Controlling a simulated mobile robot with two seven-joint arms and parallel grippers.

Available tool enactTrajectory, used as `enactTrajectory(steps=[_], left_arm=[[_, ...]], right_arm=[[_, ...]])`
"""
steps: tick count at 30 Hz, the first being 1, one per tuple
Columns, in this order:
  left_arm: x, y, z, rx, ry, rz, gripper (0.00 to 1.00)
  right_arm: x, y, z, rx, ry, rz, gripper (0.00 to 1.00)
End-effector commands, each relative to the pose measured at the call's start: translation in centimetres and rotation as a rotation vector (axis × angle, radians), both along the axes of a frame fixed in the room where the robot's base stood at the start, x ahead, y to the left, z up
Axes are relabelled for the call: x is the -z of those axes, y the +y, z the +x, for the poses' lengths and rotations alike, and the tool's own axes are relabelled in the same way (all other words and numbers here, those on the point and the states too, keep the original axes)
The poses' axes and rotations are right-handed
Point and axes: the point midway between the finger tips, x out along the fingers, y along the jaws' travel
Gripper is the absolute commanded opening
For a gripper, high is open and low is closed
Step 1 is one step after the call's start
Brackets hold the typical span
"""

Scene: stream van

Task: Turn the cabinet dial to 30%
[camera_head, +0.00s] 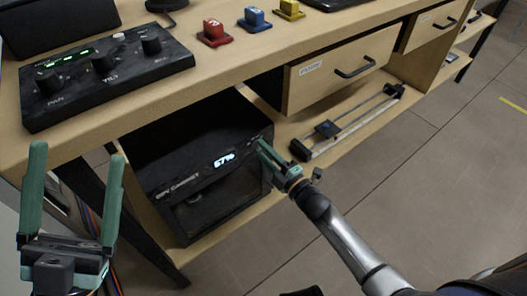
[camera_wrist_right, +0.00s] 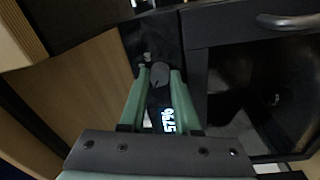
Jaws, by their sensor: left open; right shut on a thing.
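The black cabinet (camera_head: 205,138) sits on the low shelf under the desk. Its lit display (camera_head: 223,160) appears to read 57%, and the display (camera_wrist_right: 175,121) shows upside down in the right wrist view. The dark round dial (camera_wrist_right: 159,76) is on the cabinet's front panel, between the fingertips of my right gripper (camera_head: 262,147), which is shut on it. In the head view the fingers hide the dial. My left gripper (camera_head: 72,170) is open and empty at the lower left, in front of the desk and away from the cabinet.
A control panel with knobs (camera_head: 105,75) and red (camera_head: 214,33), blue (camera_head: 254,19) and yellow (camera_head: 289,9) blocks stand on the desk above. A drawer (camera_head: 330,75) hangs to the right. A rail slider (camera_head: 345,125) lies on the shelf. The floor at right is clear.

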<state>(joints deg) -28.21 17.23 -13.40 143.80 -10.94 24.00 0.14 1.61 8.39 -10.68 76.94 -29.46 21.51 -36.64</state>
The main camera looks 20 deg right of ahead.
Motion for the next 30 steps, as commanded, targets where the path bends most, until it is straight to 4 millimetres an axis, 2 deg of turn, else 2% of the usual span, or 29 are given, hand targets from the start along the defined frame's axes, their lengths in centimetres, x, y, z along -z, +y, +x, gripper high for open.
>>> enactTrajectory(steps=[9, 25, 26, 30], left_arm=[[0.21, -0.09, -0.01, 0.004, 0.004, -0.002, 0.86], [0.21, -0.11, -0.02, 0.006, 0.004, -0.004, 0.86], [0.21, -0.11, -0.02, 0.006, 0.004, -0.004, 0.86], [0.21, -0.11, -0.03, 0.005, 0.004, -0.003, 0.86]], right_arm=[[0.05, -0.03, -0.01, 0.000, -0.040, -0.113, 0.00], [0.02, -0.03, -0.01, 0.000, -0.048, -0.135, 0.00], [0.02, -0.03, -0.01, 0.000, -0.048, -0.135, 0.32], [0.01, -0.03, 0.00, 0.000, -0.048, -0.134, 0.48]])
